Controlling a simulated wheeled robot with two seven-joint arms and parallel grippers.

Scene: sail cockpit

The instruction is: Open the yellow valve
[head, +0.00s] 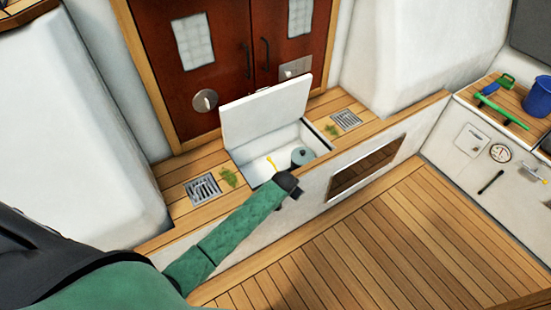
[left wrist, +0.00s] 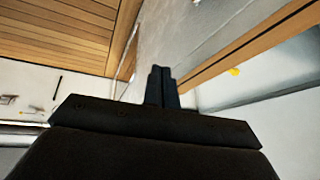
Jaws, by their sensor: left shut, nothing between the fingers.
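The yellow valve (head: 271,162) is a small yellow handle inside an open white locker (head: 245,155) in the cockpit step. Its white lid (head: 265,112) stands raised behind it. My left gripper (head: 292,187) is at the front edge of the locker, nearer the camera and a little right of the valve, apart from it. In the left wrist view my left gripper (left wrist: 161,87) has its fingers together with nothing between them. A small yellow part, likely the valve (left wrist: 233,71), shows to their right beyond a wooden edge. My right gripper is not in view.
A grey-blue cylinder (head: 303,157) stands in the locker right of the valve. Drain grates (head: 203,189) and (head: 346,119) flank the locker. Wooden doors (head: 225,50) are behind. A blue bucket (head: 538,97) and green winch handle (head: 500,110) sit at right. The plank floor (head: 370,240) is clear.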

